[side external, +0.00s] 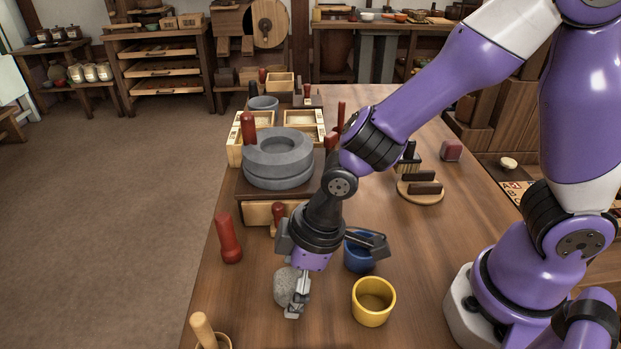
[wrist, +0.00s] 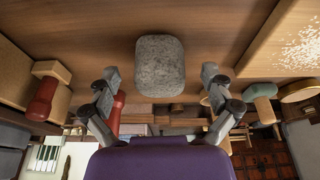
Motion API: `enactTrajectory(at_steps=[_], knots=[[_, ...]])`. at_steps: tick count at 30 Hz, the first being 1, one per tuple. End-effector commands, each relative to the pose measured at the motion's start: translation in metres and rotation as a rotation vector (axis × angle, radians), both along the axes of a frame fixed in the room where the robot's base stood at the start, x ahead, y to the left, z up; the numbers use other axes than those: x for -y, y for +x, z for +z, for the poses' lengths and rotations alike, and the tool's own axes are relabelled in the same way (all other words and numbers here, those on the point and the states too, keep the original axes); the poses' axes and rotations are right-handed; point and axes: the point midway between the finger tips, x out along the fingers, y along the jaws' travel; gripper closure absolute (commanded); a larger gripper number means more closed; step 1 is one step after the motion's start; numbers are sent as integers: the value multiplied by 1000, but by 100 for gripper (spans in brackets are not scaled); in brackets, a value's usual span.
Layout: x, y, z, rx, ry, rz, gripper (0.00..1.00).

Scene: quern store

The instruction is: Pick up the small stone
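The small stone (side external: 282,287) is grey, speckled and rounded, and sits on the wooden table near the front left in the side view. In the wrist view the stone (wrist: 160,62) shows whole at the upper middle. My gripper (side external: 295,297) points down close beside it and partly covers it in the side view. In the wrist view my gripper (wrist: 160,76) is open, one finger on each side of the stone's width, with visible gaps. I cannot tell from these views how far down the fingers reach along the stone.
A yellow cup (side external: 373,303) and a blue cup (side external: 357,254) stand close to the right of my gripper. A stone quern (side external: 279,160) on a wooden base is behind.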

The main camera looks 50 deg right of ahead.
Motion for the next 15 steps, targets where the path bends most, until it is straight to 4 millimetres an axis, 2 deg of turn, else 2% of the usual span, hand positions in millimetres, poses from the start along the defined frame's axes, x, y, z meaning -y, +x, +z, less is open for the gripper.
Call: enactTrajectory(at_steps=[1, 2, 3, 5, 15], knots=[[0, 0, 0, 0, 0, 0, 30], [0, 0, 0, 0, 0, 0, 45], [0, 0, 0, 0, 0, 0, 65], [0, 0, 0, 0, 0, 0, 94], [0, 0, 0, -1, -1, -1, 95]])
